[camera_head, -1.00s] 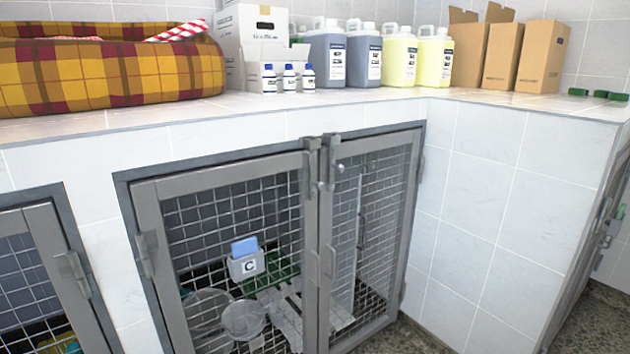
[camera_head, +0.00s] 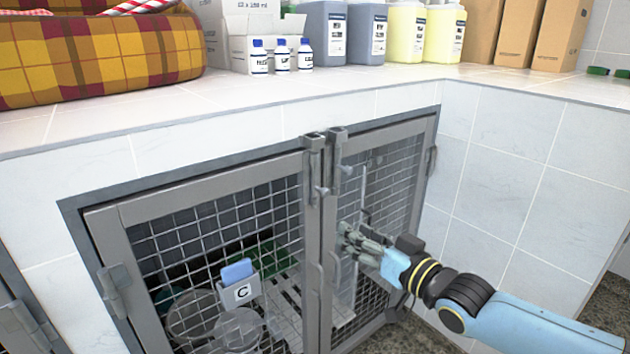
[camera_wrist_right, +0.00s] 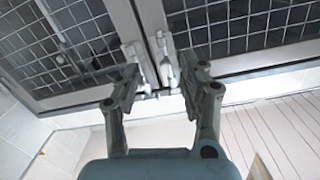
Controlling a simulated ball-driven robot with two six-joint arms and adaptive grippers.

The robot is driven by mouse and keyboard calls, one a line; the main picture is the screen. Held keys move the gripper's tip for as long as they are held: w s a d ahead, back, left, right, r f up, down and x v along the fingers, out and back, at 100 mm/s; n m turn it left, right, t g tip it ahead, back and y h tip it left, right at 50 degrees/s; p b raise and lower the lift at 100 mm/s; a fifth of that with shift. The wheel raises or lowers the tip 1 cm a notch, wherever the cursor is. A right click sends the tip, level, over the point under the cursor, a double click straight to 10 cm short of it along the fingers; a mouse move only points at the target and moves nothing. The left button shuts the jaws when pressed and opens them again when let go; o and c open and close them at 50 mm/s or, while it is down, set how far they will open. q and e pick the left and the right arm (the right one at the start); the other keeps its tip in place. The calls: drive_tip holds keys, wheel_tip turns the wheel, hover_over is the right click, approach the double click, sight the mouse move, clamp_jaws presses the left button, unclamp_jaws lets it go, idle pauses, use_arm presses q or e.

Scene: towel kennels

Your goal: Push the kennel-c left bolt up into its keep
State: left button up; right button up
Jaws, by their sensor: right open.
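Kennel C is a double-door wire-mesh kennel under the counter, marked by a C tag holder (camera_head: 240,291). Its left bolt (camera_head: 320,190) is a small grey metal piece at the top of the left door's inner edge, under its keep (camera_head: 314,142) on the frame. The right door's bolt (camera_head: 335,178) sits beside it. I cannot tell whether the left bolt's tip is inside its keep. My right gripper (camera_head: 358,244) is open, in front of the right door, below and right of the bolts. In the right wrist view, bolt hardware shows beyond and between its open fingers (camera_wrist_right: 160,80).
The tiled counter (camera_head: 240,115) overhangs nothing visible and holds a plaid bed (camera_head: 100,48), small bottles (camera_head: 282,57), jugs (camera_head: 365,30) and cartons (camera_head: 552,35). A tiled wall (camera_head: 500,170) stands right of the kennel. Another kennel's hinge side shows at lower left.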

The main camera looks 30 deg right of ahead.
sight(326, 197)
drive_tip(key=shift+n+t, duration=0.3)
drive_tip(key=shift+n, duration=0.1)
drive_tip(key=w+r+b, duration=0.1)
drive_tip(key=w+b, duration=0.2)
drive_tip(key=b, duration=0.1)
drive_tip(key=w+r+b, duration=0.1)
drive_tip(key=w+b, duration=0.3)
drive_tip(key=w+r+b, duration=0.1)
drive_tip(key=w+b, duration=0.2)
drive_tip(key=b, duration=0.1)
drive_tip(key=shift+w+a+r, duration=0.1)
drive_tip(key=shift+w+r, duration=0.05)
drive_tip(key=shift+w, duration=0.15)
drive_tip(key=shift+w+a+r+b, duration=0.1)
drive_tip(key=shift+w+r+b, duration=0.05)
drive_tip(key=shift+w+b, duration=0.45)
use_arm(q)
wheel_tip(326, 197, down, 11)
drive_tip(key=a, duration=0.2)
drive_tip(key=shift+w+a+r+g, duration=0.15)
drive_tip(key=shift+w+a+g, duration=0.05)
drive_tip(key=shift+g, duration=0.2)
use_arm(e)
drive_tip(key=shift+w+r, duration=0.2)
clamp_jaws()
